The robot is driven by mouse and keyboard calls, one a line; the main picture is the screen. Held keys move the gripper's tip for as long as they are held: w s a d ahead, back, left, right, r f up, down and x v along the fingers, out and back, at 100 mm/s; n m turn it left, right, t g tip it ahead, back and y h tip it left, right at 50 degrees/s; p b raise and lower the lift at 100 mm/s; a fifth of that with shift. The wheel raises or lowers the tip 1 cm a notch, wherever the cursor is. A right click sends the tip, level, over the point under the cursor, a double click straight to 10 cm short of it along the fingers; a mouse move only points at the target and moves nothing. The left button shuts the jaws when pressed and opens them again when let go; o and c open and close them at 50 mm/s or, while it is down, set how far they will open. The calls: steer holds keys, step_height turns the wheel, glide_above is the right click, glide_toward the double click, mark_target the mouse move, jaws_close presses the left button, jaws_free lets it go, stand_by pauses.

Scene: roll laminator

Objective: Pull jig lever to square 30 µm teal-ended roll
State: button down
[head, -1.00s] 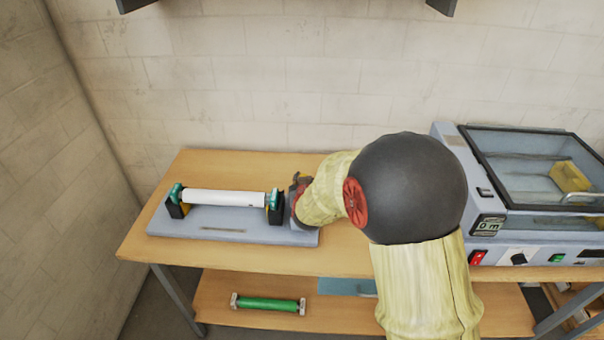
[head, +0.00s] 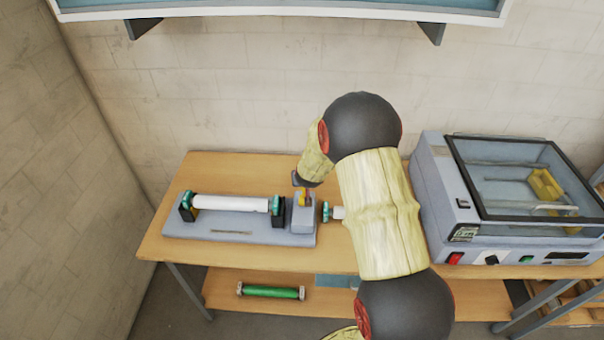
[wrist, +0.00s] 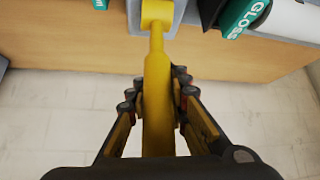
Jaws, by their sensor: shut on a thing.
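The jig (head: 240,238) is a grey base on the bench with a white roll (head: 232,203) lying across two black supports; the roll's ends are teal. At its right end is a grey block (head: 303,225) with a yellow lever (head: 302,198). My gripper (wrist: 155,92) is shut on the yellow lever (wrist: 157,70), which runs between its fingers in the wrist view. In the head view my gripper is above the block and mostly hidden by my arm. The roll's film thickness cannot be read.
The laminator (head: 440,190) stands at the right. A green roll (head: 270,292) lies on the lower shelf.

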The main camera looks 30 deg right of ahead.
steer(key=shift+w+d+g+p, duration=0.4)
steer(key=shift+g+p, duration=0.1)
steer(key=shift+p, duration=1.1)
steer(key=c, duration=2)
jaws_free()
steer(key=shift+d, duration=0.15)
steer(key=o, duration=0.4)
steer(key=shift+f, duration=0.1)
steer(key=v, duration=1.2)
steer(key=shift+d, duration=0.1)
